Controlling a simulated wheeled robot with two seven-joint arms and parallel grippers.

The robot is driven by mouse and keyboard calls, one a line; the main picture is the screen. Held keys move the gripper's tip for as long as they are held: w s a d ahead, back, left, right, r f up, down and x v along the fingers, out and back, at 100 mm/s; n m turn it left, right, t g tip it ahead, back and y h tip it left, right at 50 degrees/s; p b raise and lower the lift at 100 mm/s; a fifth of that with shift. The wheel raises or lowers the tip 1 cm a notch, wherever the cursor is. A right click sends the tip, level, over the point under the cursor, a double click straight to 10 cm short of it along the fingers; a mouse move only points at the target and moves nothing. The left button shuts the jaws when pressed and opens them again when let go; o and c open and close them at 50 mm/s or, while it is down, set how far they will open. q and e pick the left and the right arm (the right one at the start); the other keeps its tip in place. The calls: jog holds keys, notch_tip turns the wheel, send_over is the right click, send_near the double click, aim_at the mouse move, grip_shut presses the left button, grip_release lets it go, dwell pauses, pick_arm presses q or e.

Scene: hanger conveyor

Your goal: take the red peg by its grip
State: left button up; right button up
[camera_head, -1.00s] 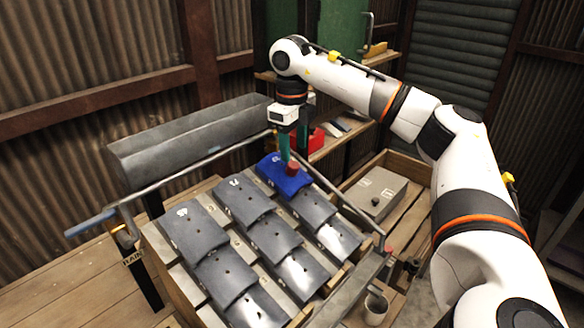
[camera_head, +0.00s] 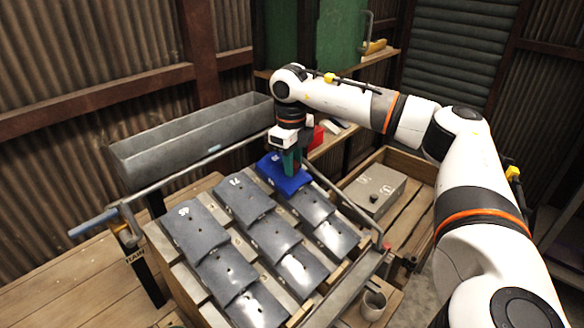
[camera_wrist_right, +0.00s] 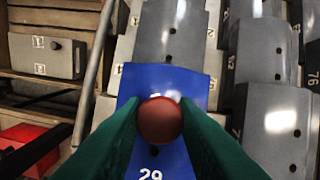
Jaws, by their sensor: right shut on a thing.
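The red peg shows in the right wrist view as a round red-brown grip (camera_wrist_right: 160,120) seen from above, over a blue plate (camera_wrist_right: 150,85). My right gripper (camera_wrist_right: 160,128) has its green fingers on either side of the grip and is shut on it. In the head view my right gripper (camera_head: 290,163) reaches down onto the blue plate (camera_head: 278,178), which lies at the far end of the rows of grey plates. The fingers hide most of the peg there. The peg's lower end is hidden. My left gripper is not in view.
Grey overlapping plates (camera_head: 238,200) lie in sloping rows on a rack. A metal trough (camera_head: 190,140) stands behind left. A rail with a blue handle (camera_head: 93,223) runs along the rack. A grey box (camera_head: 375,190) sits in a wooden tray to the right.

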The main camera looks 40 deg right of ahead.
notch_tip(320, 180, up, 9)
jog(key=shift+r+b, duration=0.1)
jog(key=shift+b, duration=0.65)
jog(key=shift+r, duration=0.4)
